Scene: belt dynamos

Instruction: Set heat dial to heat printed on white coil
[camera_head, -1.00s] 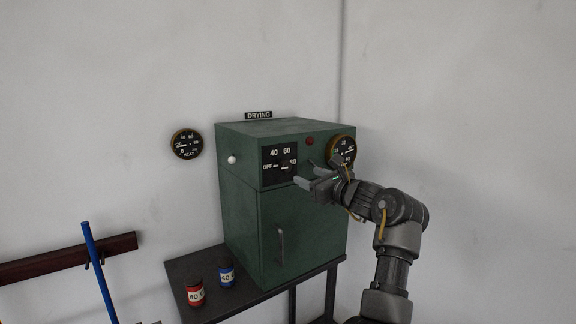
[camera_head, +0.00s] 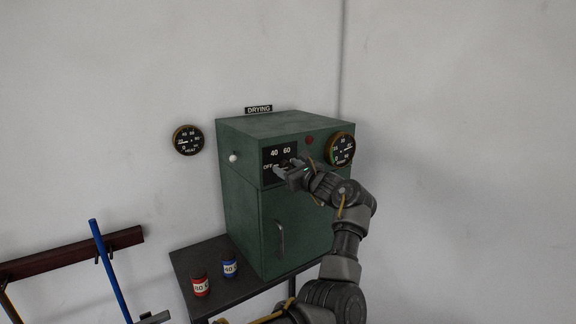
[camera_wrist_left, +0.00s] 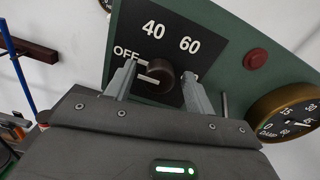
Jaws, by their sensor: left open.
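The dial plate (camera_head: 270,158) is on the upper front of the green drying oven (camera_head: 245,205), with OFF, 40 and 60 printed on it. In the left wrist view the dark round heat dial (camera_wrist_left: 165,76) sits on the black plate (camera_wrist_left: 176,47). White marks at its left side lie toward OFF. My left gripper (camera_head: 277,171) is open at the plate; in the wrist view its fingers (camera_wrist_left: 160,72) stand on either side of the dial. I cannot tell whether they touch it. No white coil is identifiable in view. My right gripper is not in view.
A red-and-white item (camera_head: 201,287) and a blue-and-white item (camera_head: 230,270) with printed labels stand on the dark table (camera_head: 205,258). A heat gauge (camera_head: 187,140) hangs on the wall; a damp gauge (camera_head: 340,149) and red lamp (camera_head: 309,140) are on the oven.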

